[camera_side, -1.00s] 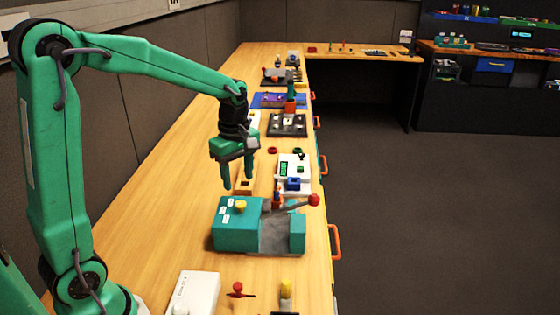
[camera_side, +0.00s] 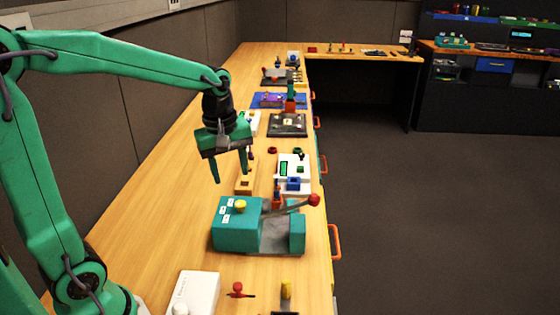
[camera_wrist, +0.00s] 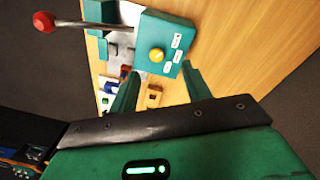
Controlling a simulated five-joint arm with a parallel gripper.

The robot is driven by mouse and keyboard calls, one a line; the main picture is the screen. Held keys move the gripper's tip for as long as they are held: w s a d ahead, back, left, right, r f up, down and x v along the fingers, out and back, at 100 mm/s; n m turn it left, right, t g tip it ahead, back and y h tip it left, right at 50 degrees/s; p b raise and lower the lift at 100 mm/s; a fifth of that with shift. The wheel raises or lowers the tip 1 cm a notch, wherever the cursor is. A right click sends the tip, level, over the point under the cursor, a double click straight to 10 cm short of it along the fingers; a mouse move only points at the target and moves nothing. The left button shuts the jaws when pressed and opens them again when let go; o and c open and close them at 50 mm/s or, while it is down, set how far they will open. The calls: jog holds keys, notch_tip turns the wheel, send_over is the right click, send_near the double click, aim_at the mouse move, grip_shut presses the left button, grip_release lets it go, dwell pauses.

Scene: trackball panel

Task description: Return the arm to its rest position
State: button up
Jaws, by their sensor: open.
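My green arm reaches in from the left in the side view. My gripper (camera_side: 230,169) hangs above the bench with its two fingers apart and nothing between them. It is behind and above the teal box (camera_side: 232,230) with a yellow knob, and touches nothing that I can see. In the wrist view my gripper's fingers (camera_wrist: 160,92) are spread, with the teal box (camera_wrist: 181,28) beyond them. No trackball panel can be made out clearly.
A lever with a red ball (camera_side: 314,199) sticks out from the teal box. A white device (camera_side: 293,166), a wooden block (camera_side: 245,184) and a dark panel (camera_side: 287,125) stand farther back. A white box (camera_side: 195,292) is in front. The bench's left side is clear.

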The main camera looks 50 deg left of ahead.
jog(key=s+d+r+m+t, duration=0.1)
jog(key=s+d+m+t, duration=0.1)
jog(key=s+m, duration=0.4)
jog(key=s+d+r+m+t, duration=0.2)
jog(key=s+m, duration=0.4)
jog(key=m, duration=0.2)
jog(key=shift+s+d, duration=0.3)
jog(key=shift+s, duration=0.05)
